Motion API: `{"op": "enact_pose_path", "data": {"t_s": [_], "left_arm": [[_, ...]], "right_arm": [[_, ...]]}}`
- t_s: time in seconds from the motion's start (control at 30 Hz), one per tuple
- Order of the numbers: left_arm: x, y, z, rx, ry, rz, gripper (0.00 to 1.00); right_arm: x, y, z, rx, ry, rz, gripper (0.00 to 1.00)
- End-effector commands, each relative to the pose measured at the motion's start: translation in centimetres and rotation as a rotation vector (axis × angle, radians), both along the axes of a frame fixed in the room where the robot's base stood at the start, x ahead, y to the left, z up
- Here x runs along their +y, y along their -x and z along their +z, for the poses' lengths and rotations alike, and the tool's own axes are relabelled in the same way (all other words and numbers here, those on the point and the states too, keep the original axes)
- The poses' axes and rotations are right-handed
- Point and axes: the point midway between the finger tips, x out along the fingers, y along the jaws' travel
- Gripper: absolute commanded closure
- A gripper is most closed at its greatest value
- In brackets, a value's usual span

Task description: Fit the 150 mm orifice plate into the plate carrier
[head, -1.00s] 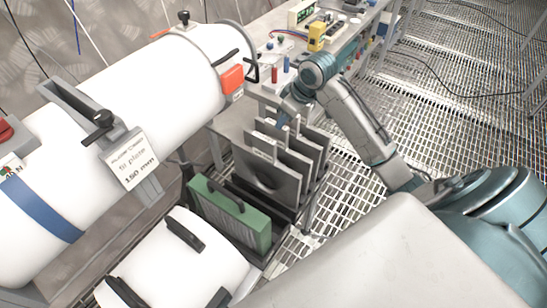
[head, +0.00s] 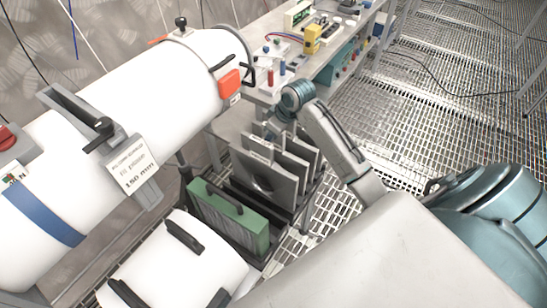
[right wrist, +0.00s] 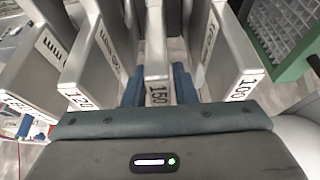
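The right gripper (head: 271,133) also shows over the plates' top edges in the head view. The grey frame on the white pipe, apparently the plate carrier (head: 72,107), bears a "fit plate 150 mm" sign (head: 134,171). My left gripper is out of view.
The plate marked 100 (right wrist: 232,65) stands close on the right of the fingers, and another plate (right wrist: 85,80) on the left. A green filter-like block (head: 228,212) stands beside the rack. A workbench (head: 335,65) with small items is behind. Grated floor lies to the right.

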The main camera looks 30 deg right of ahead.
Motion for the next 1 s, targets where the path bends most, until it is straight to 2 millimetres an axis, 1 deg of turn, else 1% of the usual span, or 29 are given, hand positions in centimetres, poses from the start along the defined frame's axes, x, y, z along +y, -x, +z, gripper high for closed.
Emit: {"op": "enact_pose_path", "data": {"t_s": [0.03,0.1,0.13,1.0], "left_arm": [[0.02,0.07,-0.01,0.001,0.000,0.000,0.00],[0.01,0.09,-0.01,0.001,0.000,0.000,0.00],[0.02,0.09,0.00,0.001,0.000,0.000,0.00],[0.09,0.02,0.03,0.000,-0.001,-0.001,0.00]], "right_arm": [[0.00,0.01,0.02,0.000,0.000,0.000,0.86],[0.00,0.00,0.02,0.000,0.000,0.000,0.99],[0.00,0.00,0.03,0.000,0.000,0.000,1.00],[-0.01,-0.01,0.08,-0.001,0.000,0.000,1.00]]}}
